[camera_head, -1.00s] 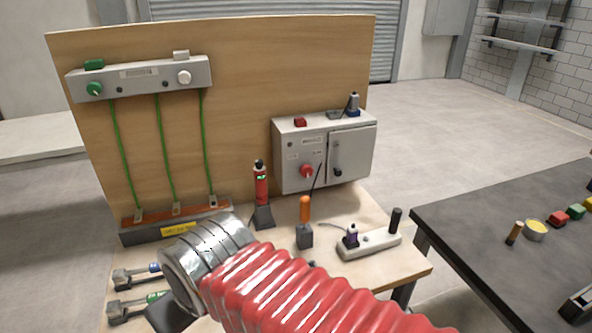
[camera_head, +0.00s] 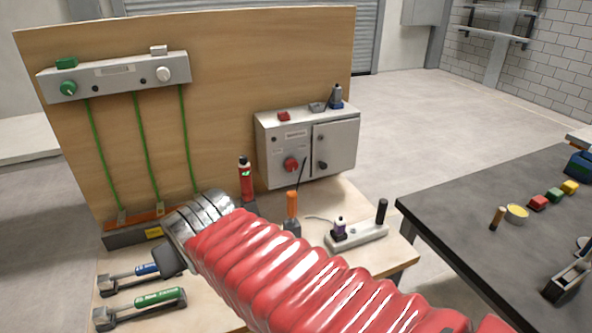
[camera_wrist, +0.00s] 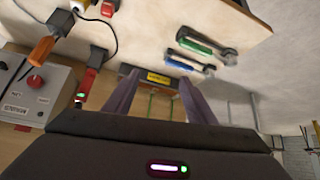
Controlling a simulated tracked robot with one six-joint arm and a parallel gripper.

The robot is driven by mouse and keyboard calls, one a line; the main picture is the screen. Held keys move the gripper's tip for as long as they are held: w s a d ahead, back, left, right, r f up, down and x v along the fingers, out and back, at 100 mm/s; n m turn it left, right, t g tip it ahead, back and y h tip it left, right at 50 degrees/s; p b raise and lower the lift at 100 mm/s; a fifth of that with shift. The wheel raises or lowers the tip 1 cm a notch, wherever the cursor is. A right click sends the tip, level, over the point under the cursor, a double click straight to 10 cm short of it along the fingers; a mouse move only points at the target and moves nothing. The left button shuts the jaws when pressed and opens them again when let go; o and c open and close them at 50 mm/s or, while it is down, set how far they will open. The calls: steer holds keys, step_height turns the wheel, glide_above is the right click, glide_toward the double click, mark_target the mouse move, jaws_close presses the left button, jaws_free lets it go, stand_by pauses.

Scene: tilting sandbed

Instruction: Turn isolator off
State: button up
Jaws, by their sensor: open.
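A grey wall box (camera_head: 275,137) is mounted low on the right of the wooden board. A red rotary knob (camera_head: 291,165) is on its left face, and a black handle (camera_head: 322,165) is on its right-hand door. In the wrist view the box (camera_wrist: 57,77) is at the left edge, with the red knob (camera_wrist: 36,84) showing upside down. My gripper (camera_wrist: 158,100) is open and empty in the wrist view, its fingers apart over the bench area. It is well away from the red knob. In the head view my red-sleeved arm hides most of the gripper.
A red tool (camera_head: 246,180) and an orange-handled tool (camera_head: 291,205) stand in front of the box. A socket strip (camera_head: 358,236) lies to their right. Blue and green-handled tools (camera_head: 155,297) lie front left. A dark table (camera_head: 470,235) is at the right.

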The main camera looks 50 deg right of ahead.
steer(key=w+d+m+t+h, duration=0.25)
steer(key=w+d+m, duration=0.2)
steer(key=d, duration=0.85)
steer(key=m+t+h, duration=0.3)
steer(key=m+t, duration=0.1)
steer(key=m, duration=0.1)
glide_toward(294, 167)
steer(key=w+a, duration=0.3)
steer(key=s+d+f+m+t+y, duration=0.1)
steer(key=s+d+f+m+t, duration=0.1)
steer(key=s, duration=0.6)
steer(key=shift+s+d+m+t+y, duration=0.25)
steer(key=shift+d+m+t+y, duration=0.15)
steer(key=shift+t, duration=0.25)
steer(key=shift+w+r, duration=0.1)
steer(key=x, duration=1.3)
steer(key=shift+w+d, duration=0.15)
steer(key=shift+w, duration=0.2)
steer(key=shift+c, duration=0.2)
